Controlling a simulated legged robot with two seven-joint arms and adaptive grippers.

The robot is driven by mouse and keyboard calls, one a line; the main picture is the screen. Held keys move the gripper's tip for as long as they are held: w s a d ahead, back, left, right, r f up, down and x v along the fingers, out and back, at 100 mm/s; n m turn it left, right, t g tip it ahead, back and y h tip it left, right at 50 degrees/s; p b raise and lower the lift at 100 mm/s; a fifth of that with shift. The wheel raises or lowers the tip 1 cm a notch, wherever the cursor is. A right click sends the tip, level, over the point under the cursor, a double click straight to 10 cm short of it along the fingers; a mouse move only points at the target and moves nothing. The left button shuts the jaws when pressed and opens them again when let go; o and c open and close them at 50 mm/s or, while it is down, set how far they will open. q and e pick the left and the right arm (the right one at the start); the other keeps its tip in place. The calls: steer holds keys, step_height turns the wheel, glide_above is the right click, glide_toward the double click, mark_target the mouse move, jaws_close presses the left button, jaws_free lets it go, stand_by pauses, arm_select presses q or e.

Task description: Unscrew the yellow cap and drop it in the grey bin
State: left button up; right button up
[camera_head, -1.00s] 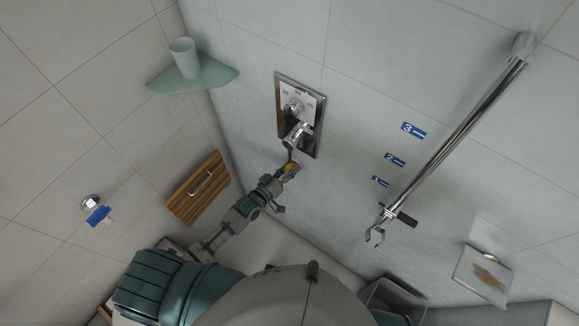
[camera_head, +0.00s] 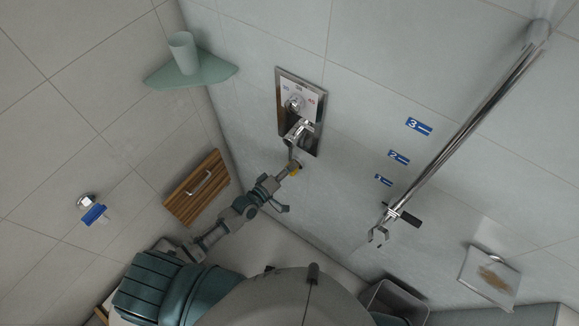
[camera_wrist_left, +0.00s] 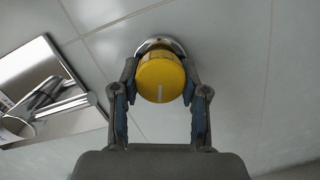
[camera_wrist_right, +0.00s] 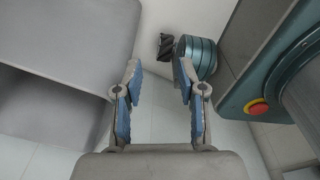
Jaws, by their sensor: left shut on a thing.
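The yellow cap (camera_wrist_left: 161,78) is round with a pale mark on its face. It sits in front of a chrome round fitting (camera_wrist_left: 160,45) on the tiled wall. My left gripper (camera_wrist_left: 160,84) is shut on the cap, one finger on each side. In the head view the left gripper (camera_head: 292,171) is at the wall below the shower control, and the cap (camera_head: 297,174) is partly hidden. The grey bin (camera_head: 393,299) stands at the lower right of the head view, partly behind my body. My right gripper (camera_wrist_right: 157,72) is open and empty, beside a large grey box-like surface.
A chrome shower control panel (camera_head: 299,112) is just above the left gripper. A wooden box with a handle (camera_head: 197,188) and a green corner shelf (camera_head: 192,74) with a cup (camera_head: 183,53) are on the left. A slanted chrome rail (camera_head: 460,130) and a soap tray (camera_head: 489,276) are on the right.

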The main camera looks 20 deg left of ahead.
arm_select(q)
steer(key=shift+w+r, duration=0.1)
steer(key=shift+n+b, duration=0.75)
steer(key=shift+n, duration=0.25)
steer(key=shift+n+b, duration=0.3)
steer(key=shift+n, duration=0.4)
steer(key=o, duration=0.9)
